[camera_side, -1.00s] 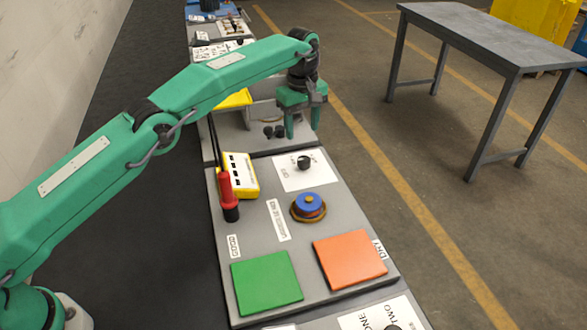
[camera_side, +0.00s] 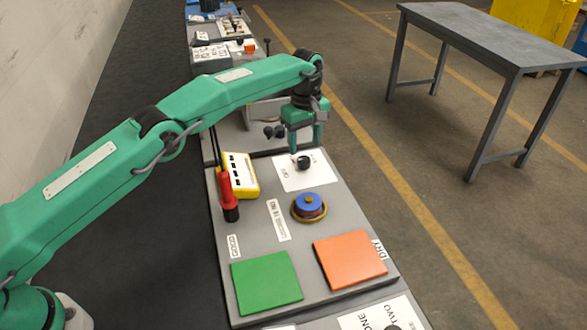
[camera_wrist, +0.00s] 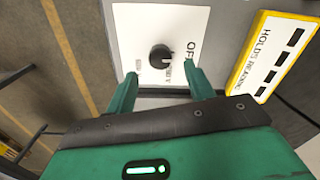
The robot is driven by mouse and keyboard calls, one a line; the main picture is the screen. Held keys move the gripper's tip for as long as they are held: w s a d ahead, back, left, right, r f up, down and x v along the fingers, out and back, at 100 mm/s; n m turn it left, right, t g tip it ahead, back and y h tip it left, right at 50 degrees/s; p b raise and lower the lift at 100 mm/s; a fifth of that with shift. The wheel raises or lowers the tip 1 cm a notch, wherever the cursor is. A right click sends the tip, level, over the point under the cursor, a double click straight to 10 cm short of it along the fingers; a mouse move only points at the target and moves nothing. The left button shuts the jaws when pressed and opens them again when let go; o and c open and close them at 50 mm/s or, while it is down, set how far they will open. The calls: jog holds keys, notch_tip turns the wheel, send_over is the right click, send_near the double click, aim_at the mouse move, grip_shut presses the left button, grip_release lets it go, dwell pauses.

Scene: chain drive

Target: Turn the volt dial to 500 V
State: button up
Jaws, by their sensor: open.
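The black volt dial (camera_side: 303,162) sits on a white label plate (camera_side: 288,180) at the far right of the grey board. In the wrist view the dial (camera_wrist: 161,57) lies a little beyond my fingertips, centred between them. The label has "OFF" at one side; the other markings are too small to read. My gripper (camera_side: 306,148) is open, pointing down, just above the dial; it also shows in the wrist view (camera_wrist: 160,78). Nothing is between its fingers, and they appear apart from the dial.
A yellow meter (camera_side: 240,175) and a red and black probe (camera_side: 228,197) stand left of the dial. A blue round part (camera_side: 308,204), a green pad (camera_side: 266,283) and an orange pad (camera_side: 350,259) lie nearer. A grey table (camera_side: 490,40) stands apart at right.

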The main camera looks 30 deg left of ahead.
aim_at(304, 159)
jog(key=shift+f, duration=2.75)
jog(key=c, duration=1)
